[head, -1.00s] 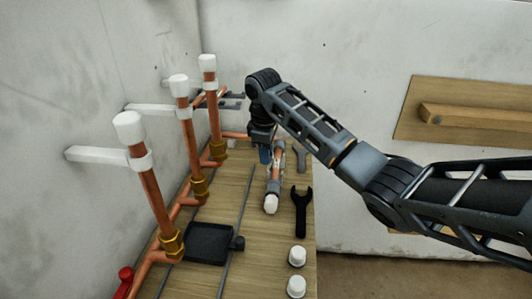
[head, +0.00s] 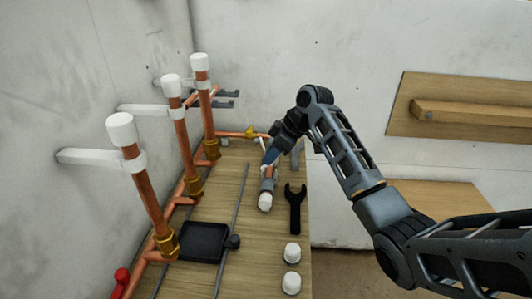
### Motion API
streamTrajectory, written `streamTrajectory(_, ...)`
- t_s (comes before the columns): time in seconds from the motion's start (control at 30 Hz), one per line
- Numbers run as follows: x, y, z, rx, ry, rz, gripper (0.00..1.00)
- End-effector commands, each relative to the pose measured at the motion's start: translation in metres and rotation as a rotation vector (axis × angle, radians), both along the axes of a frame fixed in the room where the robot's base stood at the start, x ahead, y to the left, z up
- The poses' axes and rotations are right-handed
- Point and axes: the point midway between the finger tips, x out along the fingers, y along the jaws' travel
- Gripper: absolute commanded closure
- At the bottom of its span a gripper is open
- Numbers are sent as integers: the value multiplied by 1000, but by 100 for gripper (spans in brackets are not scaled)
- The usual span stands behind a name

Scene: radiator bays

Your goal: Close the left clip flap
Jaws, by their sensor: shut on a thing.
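White clips hold the upright copper pipes to the wall; the nearest, leftmost clip (head: 134,161) is around its pipe, and I cannot tell whether it has a flap or how that flap stands. The middle clip (head: 176,115) is around the second pipe. My gripper (head: 269,158) is far to the right of these clips, low over the far part of the bench. My wrist hides the far end of that pipe, and the exact contact is too small to see.
The wooden bench (head: 218,179) also bears a black tray (head: 203,242), a dark wrench (head: 295,208), a thin rod (head: 232,216) and two white caps (head: 292,252) (head: 291,283). Red valve handles (head: 121,276) are at the lower left. Grey brackets (head: 226,98) stick out behind the pipes.

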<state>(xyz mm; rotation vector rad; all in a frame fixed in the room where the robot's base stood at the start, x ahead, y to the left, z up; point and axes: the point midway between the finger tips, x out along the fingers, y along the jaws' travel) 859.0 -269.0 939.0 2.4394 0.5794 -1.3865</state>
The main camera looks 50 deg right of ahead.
Motion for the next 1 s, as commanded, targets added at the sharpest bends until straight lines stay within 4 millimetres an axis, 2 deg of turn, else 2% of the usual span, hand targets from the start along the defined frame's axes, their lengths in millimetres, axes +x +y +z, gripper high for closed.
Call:
streamTrajectory(0.6, -20, -16, -31, 331, -428, -1, 100)
streamTrajectory(1.0, -24, -19, -35, 431, -556, 1, 100)
